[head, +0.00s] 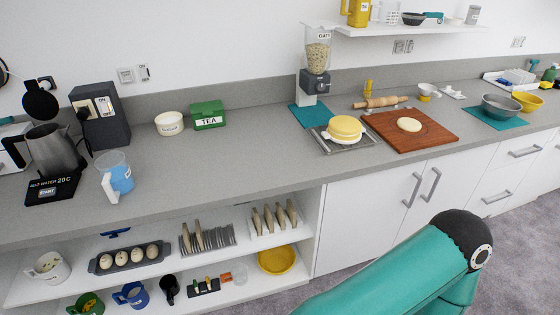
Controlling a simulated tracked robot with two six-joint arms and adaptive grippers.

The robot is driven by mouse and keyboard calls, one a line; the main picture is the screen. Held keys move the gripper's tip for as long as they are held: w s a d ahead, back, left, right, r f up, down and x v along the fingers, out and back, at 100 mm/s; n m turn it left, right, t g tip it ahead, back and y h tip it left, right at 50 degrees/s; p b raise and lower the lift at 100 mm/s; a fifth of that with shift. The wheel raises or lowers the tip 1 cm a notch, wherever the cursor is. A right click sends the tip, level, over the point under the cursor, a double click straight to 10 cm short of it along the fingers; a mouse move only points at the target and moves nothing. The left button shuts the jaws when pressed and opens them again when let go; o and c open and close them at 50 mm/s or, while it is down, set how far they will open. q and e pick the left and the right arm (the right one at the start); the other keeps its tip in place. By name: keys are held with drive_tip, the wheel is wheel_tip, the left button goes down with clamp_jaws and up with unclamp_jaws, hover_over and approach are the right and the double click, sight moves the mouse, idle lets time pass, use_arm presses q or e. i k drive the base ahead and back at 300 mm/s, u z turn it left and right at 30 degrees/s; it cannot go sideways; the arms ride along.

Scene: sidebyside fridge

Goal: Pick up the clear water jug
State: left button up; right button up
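The clear water jug (119,172) stands upright on the grey countertop (240,171) at the left in the head view. It is transparent with blue water inside, and its pale handle is on its left side. It is just right of the black scale-like base under the metal kettle. Neither of my grippers shows in the head view. Only a teal link of one of my arms is in view at the lower right, well away from the jug.
A metal kettle (50,150) stands close left of the jug, with a dark machine (100,115) behind. A sugar bowl (169,124) and green tea box (208,115) are further right. The counter right of the jug is clear. Open shelves (212,293) below hold mugs, eggs and plates.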

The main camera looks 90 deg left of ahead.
sight(113, 167)
drive_tip(key=z, duration=0.4)
drive_tip(key=i, duration=0.45)
drive_tip(key=u, duration=2.55)
drive_tip(key=i, duration=0.3)
drive_tip(key=u, duration=1.95)
drive_tip(key=k, duration=0.5)
drive_tip(key=u, duration=0.5)
drive_tip(key=i, duration=1.55)
drive_tip(key=z, duration=0.4)
